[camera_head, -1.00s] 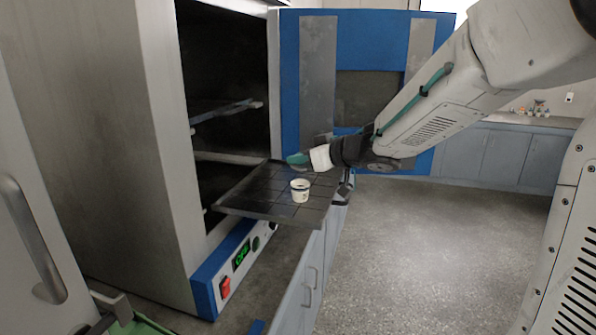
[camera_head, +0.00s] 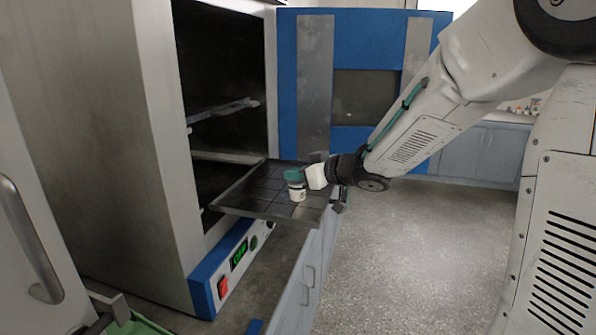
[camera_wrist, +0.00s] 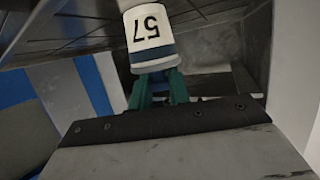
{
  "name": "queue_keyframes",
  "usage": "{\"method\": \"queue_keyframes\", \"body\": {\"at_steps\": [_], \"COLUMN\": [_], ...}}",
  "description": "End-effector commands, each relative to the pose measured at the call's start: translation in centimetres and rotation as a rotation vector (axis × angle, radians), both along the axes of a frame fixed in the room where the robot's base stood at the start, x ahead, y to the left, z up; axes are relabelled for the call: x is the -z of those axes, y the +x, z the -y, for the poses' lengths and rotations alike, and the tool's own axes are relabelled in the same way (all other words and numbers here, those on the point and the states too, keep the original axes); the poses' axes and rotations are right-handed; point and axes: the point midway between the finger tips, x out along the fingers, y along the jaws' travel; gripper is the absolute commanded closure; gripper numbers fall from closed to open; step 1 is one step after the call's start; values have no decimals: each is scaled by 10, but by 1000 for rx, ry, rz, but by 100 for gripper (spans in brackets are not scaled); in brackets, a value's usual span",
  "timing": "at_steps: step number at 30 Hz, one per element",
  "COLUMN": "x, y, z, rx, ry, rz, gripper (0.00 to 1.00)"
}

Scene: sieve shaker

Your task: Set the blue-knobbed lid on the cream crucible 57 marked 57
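The cream crucible 57 (camera_head: 298,194) stands upright on a dark tray at the oven's mouth. In the wrist view the crucible (camera_wrist: 148,30) appears upside down, with a black 57 and a dark blue band near its rim. My gripper (camera_head: 294,175) has its green fingertips right over the crucible's mouth. In the wrist view the green fingers (camera_wrist: 158,88) are close to the rim, a narrow gap between them.
The dark gridded tray (camera_head: 253,193) juts from the open oven (camera_head: 105,130). The oven's blue door (camera_head: 345,55) stands open behind my gripper. A shelf (camera_head: 222,110) is above the tray inside. Free floor (camera_head: 420,260) lies to the right.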

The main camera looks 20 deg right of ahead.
Motion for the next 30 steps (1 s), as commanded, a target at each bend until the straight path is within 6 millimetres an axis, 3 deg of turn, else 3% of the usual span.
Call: {"method": "queue_keyframes", "body": {"at_steps": [1,2,3,11,15,30], "x": [0,0,0,-1,-13,-43], "y": [0,0,0,0,0,-82], "z": [0,0,0,0,0,52], "rx": [0,0,0,0,1,4], "ry": [0,0,0,0,-1,-2], "rz": [0,0,0,0,4,2], "gripper": [71,62,60,60,60,60]}}
